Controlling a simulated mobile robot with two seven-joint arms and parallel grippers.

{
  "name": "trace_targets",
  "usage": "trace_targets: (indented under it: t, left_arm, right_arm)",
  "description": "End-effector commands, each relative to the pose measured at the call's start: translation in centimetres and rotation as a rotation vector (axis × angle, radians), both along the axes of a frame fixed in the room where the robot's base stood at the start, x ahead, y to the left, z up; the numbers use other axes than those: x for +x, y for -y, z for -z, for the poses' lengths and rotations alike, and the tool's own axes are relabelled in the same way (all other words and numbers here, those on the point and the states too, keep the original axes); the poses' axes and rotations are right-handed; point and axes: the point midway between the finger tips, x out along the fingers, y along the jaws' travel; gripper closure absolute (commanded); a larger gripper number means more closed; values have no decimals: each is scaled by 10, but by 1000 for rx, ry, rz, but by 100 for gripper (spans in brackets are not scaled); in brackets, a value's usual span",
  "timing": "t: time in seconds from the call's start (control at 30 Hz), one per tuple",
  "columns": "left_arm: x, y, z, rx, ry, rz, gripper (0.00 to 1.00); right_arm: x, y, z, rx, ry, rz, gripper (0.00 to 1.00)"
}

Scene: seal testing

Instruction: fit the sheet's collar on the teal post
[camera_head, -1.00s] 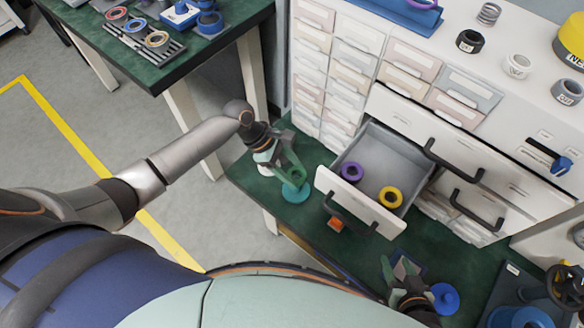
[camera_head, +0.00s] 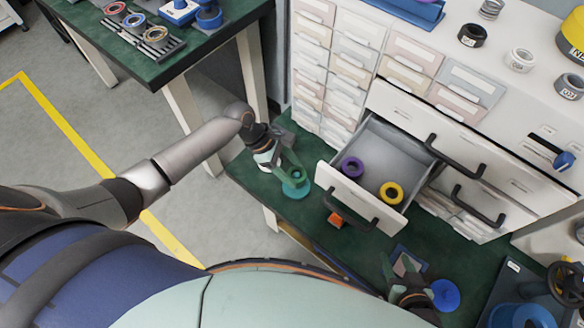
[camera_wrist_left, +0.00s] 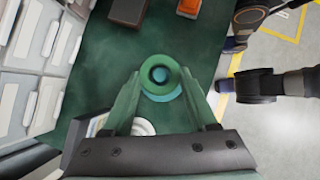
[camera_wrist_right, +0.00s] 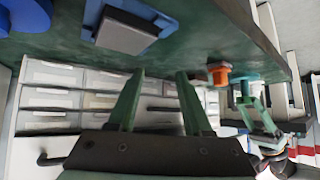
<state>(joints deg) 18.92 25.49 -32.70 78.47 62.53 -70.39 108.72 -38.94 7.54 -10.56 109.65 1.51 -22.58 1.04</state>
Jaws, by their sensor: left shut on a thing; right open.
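My left gripper (camera_head: 287,168) is shut on a green collar (camera_wrist_left: 160,75) over the green bench. Teal shows through the collar's hole and around its lower edge in the left wrist view. The teal post's round base (camera_head: 296,191) lies directly under the collar in the head view. The gripper hides most of the post, so I cannot tell how far down the collar sits. My right gripper (camera_wrist_right: 160,75) is open and empty at the bench's front right. I cannot clearly make out the sheet.
An open drawer (camera_head: 329,178) holds a purple ring (camera_head: 352,167) and a yellow ring (camera_head: 391,193), right of my left gripper. An orange piece (camera_head: 336,220) stands before the drawer. A blue round piece (camera_head: 445,294) and a grey block on a blue base (camera_wrist_right: 125,30) are near my right gripper.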

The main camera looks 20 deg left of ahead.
Motion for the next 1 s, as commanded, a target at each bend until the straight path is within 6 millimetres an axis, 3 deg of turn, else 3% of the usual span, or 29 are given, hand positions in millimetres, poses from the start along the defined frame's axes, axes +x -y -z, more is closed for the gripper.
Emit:
trace_targets:
  t: [0.63, 0.67, 0.93, 1.0]
  left_arm:
    - [0, 0, 7, -1, 1, 0, 100]
    - [0, 0, 7, -1, 1, 0, 39]
    - [0, 0, 7, -1, 1, 1, 9]
    - [0, 0, 7, 0, 1, 1, 6]
  right_arm:
    - [0, 0, 2, 0, 1, 0, 50]
    - [0, 0, 2, 0, 1, 0, 50]
    - [0, 0, 2, 0, 1, 0, 50]
    - [0, 0, 2, 0, 1, 0, 50]
